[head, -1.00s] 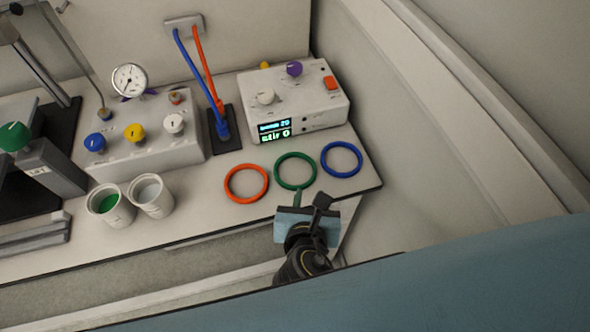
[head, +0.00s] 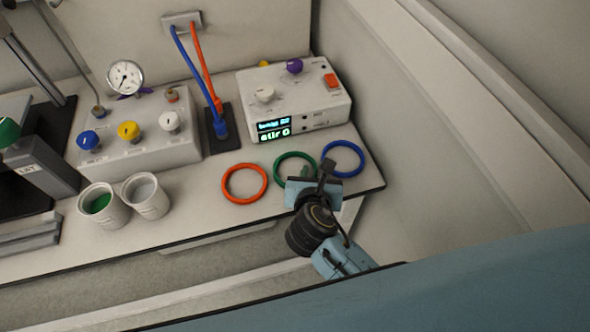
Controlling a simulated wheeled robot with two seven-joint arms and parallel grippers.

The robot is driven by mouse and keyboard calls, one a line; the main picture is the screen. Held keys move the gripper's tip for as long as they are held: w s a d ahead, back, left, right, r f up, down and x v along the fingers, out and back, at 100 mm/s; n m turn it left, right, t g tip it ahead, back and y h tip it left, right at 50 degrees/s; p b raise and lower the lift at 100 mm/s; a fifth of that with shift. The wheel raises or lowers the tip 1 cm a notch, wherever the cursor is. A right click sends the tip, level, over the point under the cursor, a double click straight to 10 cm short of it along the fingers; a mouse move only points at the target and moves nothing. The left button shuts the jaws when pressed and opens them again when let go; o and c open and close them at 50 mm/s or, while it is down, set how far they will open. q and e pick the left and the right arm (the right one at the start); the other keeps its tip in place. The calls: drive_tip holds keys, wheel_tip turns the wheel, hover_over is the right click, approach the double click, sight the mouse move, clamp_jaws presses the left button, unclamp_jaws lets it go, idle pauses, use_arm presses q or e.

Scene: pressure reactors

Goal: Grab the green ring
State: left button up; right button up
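The green ring (head: 276,166) lies flat on the bench, between an orange ring (head: 224,184) on its left and a blue ring (head: 360,158) on its right. My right gripper (head: 315,170) reaches in from the front edge and hangs over the right and near part of the green ring, hiding some of it. Its two fingers look apart, with nothing clearly held between them. I cannot tell whether a fingertip touches the ring. My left gripper is not in view.
A white control box (head: 290,105) with a lit display stands just behind the rings. A valve block (head: 140,150) with coloured knobs and two cups (head: 147,197) stand to the left. The bench ends close in front of the rings, and a pale wall rises at right.

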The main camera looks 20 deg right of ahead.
clamp_jaws()
idle(0.3)
